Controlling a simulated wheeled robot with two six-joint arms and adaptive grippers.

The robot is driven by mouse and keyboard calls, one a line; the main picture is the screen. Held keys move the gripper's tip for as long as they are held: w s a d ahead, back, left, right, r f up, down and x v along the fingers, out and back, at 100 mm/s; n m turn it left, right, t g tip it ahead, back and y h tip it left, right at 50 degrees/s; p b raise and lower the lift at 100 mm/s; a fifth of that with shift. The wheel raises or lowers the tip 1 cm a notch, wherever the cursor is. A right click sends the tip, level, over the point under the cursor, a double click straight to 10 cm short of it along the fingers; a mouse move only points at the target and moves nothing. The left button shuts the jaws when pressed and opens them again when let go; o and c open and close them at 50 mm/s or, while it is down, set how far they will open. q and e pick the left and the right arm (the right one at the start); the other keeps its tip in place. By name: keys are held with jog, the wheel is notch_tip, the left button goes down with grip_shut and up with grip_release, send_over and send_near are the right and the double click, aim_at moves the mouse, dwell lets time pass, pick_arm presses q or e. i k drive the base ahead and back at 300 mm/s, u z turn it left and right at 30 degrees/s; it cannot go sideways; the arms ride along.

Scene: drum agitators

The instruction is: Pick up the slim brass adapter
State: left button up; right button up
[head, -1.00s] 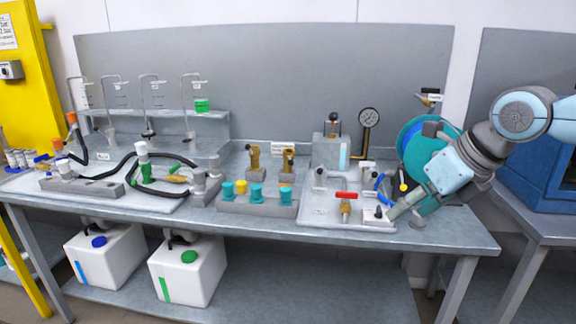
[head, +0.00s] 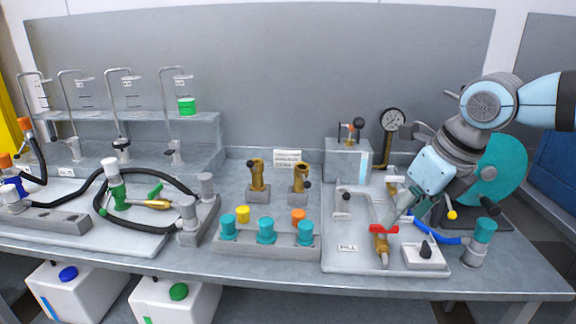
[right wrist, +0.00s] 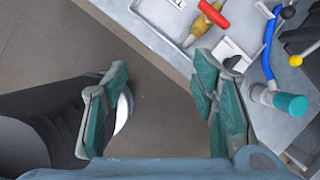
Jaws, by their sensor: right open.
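Two brass adapters stand upright in grey blocks at the middle back of the bench: the left one (head: 258,175) and the right one (head: 299,177), which has a dark knob at its side. I cannot tell for certain which is the slim one. My right gripper (head: 392,216) is to the right of both, well apart from them, and appears over the fill tray near the red-handled valve (head: 381,229). In the right wrist view the gripper (right wrist: 165,100) is open, with nothing between its fingers. My left gripper is not in view.
A block with teal, yellow and orange caps (head: 265,238) stands in front of the adapters. The tray (head: 340,256) holds pipework and a brass nozzle (head: 382,250). A pressure gauge (head: 392,122) rises behind. A black hose (head: 150,160) loops at left.

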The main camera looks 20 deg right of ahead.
aim_at(301, 167)
jog(key=i, duration=1.15)
